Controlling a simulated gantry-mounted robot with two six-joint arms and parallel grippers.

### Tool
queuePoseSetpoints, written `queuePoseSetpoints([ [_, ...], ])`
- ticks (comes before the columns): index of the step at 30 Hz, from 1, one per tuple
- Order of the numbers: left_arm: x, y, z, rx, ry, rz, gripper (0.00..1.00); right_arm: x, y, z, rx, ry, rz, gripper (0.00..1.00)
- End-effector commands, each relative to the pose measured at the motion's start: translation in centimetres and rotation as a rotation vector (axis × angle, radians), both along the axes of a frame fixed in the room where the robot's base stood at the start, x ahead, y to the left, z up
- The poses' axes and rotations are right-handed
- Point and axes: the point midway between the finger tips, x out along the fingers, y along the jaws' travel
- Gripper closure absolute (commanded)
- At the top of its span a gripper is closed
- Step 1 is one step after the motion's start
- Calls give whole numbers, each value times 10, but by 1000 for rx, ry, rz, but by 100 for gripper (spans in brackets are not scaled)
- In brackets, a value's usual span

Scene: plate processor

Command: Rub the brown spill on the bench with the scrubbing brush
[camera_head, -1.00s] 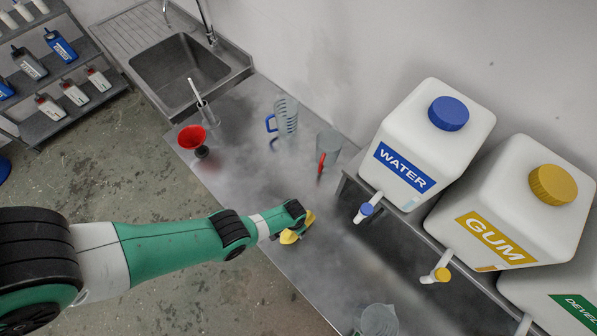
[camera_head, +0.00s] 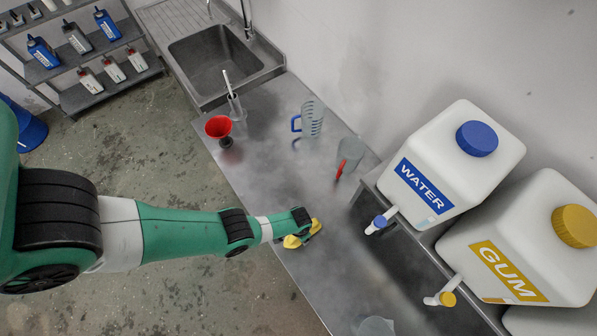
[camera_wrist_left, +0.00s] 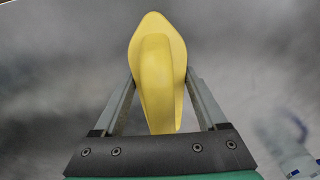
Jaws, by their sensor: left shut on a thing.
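The yellow scrubbing brush (camera_head: 291,241) is at the front edge side of the steel bench (camera_head: 283,187), partly hidden by my left gripper (camera_head: 304,230). In the left wrist view, the brush (camera_wrist_left: 158,60) lies between the two fingers of my left gripper (camera_wrist_left: 160,82), which is shut on its handle. The bristles are hidden beneath it, so I cannot tell whether they touch the bench. I cannot make out the brown spill in either current view; the brush and arm cover part of the bench. My right gripper is not in view.
A red funnel (camera_head: 218,127), a blue-handled jug (camera_head: 311,120) and a red-handled jug (camera_head: 349,157) stand farther back. Another clear vessel (camera_head: 375,326) is at the bottom. WATER (camera_head: 449,158) and GUM (camera_head: 527,235) containers stand right. Bench between is clear.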

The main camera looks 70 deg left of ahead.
Motion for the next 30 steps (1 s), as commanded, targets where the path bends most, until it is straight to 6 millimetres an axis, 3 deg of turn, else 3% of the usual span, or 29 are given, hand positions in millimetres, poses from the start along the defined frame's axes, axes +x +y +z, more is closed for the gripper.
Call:
queuePoseSetpoints([
  [7, 25, 6, -6, 1, -3, 1, 86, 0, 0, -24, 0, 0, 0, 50],
  [9, 27, 7, -5, 0, -2, 1, 100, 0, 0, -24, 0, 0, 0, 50],
  [14, 30, 7, -4, 1, -3, 0, 100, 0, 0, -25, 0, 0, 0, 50],
  [24, 61, 15, -3, 1, -4, 0, 100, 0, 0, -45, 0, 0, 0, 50],
  [30, 63, 15, 0, 0, -1, 0, 100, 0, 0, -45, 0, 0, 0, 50],
])
